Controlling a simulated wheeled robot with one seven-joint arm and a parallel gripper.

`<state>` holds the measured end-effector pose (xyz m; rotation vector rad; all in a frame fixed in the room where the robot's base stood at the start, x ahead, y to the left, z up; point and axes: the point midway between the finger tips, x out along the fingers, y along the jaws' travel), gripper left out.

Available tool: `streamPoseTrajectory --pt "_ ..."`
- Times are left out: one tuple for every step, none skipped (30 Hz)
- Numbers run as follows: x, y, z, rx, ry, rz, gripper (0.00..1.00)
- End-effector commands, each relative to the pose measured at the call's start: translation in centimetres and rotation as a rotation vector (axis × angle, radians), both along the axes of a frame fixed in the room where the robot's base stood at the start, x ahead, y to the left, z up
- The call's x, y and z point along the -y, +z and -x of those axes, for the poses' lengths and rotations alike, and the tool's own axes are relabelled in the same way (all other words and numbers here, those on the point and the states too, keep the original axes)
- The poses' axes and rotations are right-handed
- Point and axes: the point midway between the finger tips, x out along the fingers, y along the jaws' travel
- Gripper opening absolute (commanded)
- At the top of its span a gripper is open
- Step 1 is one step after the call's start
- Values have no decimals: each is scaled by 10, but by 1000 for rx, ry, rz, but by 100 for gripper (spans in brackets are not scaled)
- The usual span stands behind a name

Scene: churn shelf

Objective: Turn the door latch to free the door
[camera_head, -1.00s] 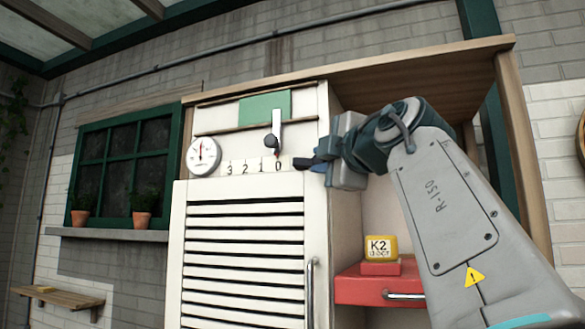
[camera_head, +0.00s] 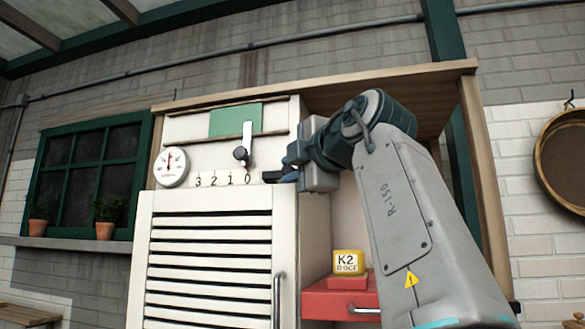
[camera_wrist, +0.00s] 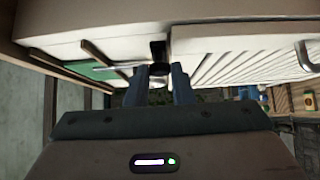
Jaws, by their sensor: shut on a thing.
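The white slatted door (camera_head: 208,255) fills the lower left of the cabinet and looks closed. A small dark latch (camera_head: 270,177) sits at the door's top right corner, beside the number strip. My gripper (camera_head: 287,170) reaches it from the right, its blue fingers shut on the latch. In the wrist view the fingertips (camera_wrist: 159,76) stand on either side of the dark latch (camera_wrist: 158,50), at the edge of the slatted door (camera_wrist: 235,55). The fingers hide part of the latch, and I cannot tell its exact angle.
A lever with a dark knob (camera_head: 241,153) and a round dial (camera_head: 171,167) are above the door. The door's upright handle (camera_head: 278,300) is below my gripper. A red drawer (camera_head: 335,300) bearing a yellow K2 block (camera_head: 348,262) stands right of the door.

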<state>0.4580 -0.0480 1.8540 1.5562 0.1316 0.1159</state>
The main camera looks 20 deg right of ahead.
Motion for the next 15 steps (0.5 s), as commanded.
streamPoseTrajectory --pt "0 1 0 1 -2 1 0" --pt "0 1 0 1 -2 1 0" --pt "1 1 0 1 -2 1 0" --pt "1 1 0 2 -2 1 27" --pt "1 1 0 2 -2 1 35" --pt "1 1 0 1 -2 1 42" --pt "1 0 0 1 -2 1 42" --pt "1 0 0 1 -2 1 42" --pt "1 0 0 1 -2 1 42" --pt "1 0 0 1 -2 1 42" --pt "1 0 0 1 -2 0 42" --pt "1 0 0 1 -2 0 42" --pt "1 0 0 1 -2 0 42" --pt "1 0 1 1 -2 0 42" --pt "1 0 2 1 -2 0 42"
